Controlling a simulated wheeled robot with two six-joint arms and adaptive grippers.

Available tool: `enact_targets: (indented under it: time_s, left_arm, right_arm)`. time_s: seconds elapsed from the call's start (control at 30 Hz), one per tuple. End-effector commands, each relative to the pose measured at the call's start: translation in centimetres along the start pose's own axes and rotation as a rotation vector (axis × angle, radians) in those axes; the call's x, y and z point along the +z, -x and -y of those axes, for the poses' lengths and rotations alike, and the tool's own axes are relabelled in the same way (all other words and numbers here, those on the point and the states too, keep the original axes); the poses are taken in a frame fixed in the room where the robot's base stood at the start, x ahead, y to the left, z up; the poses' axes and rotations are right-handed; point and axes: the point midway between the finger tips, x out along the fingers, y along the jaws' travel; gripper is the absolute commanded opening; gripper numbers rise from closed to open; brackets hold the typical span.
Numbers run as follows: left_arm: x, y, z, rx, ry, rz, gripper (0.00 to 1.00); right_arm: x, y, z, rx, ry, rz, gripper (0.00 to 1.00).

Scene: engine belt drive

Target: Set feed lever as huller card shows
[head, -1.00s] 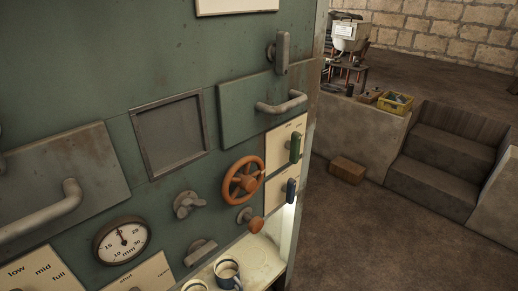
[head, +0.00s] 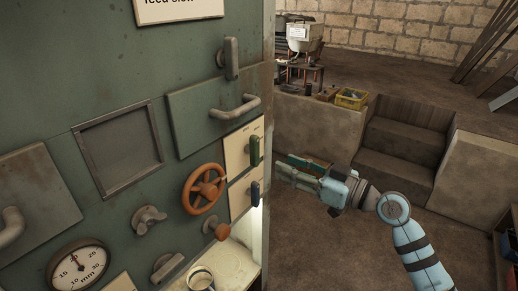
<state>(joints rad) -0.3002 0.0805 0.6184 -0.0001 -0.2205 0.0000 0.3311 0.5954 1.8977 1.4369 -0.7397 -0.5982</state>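The green machine panel (head: 100,110) fills the left of the head view. A cream card (head: 180,10) at the top edge is cut off; its partly visible line seems to read "feed slow". A cream plate (head: 236,158) with a green lever handle (head: 254,150) sits at the panel's right edge. Below it is another plate (head: 239,197) with a dark blue lever handle (head: 255,190). Small lettering on the plates is unreadable. My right gripper (head: 282,162) points left, close to these levers in the picture, its fingers apart and apparently empty. My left gripper is out of view.
An orange handwheel (head: 203,189), an orange knob (head: 216,229), grey handles and a dial gauge (head: 78,267) project from the panel. A mug (head: 201,278) stands on the shelf below. Steps (head: 405,145) and a yellow crate (head: 351,98) are behind, with open floor between.

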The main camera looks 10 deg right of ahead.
Motion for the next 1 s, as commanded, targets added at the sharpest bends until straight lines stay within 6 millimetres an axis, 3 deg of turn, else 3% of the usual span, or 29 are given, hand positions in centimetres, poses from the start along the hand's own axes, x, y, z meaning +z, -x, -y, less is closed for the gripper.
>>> enact_targets:
  time_s: [0.03,0.2,0.37,0.73,0.97,1.0]
  left_arm:
    - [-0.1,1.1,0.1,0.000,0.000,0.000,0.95]
    - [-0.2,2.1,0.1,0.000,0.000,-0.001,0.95]
    - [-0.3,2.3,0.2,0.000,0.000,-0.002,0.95]
    - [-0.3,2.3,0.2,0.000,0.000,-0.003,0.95]
    - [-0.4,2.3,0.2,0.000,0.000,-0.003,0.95]
    - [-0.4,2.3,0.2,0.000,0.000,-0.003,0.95]
  right_arm:
    - [-0.9,-1.6,0.3,-0.005,-0.008,-0.008,0.37]
    - [-0.5,-6.5,0.1,-0.003,-0.007,-0.003,0.37]
    - [-0.2,-9.0,0.1,-0.002,-0.005,0.000,0.37]
    - [0.0,-9.8,0.1,-0.001,-0.003,0.002,0.37]
    - [0.0,-9.8,0.1,0.000,-0.003,0.002,0.01]
    - [0.0,-9.8,0.0,0.000,-0.003,0.002,0.00]
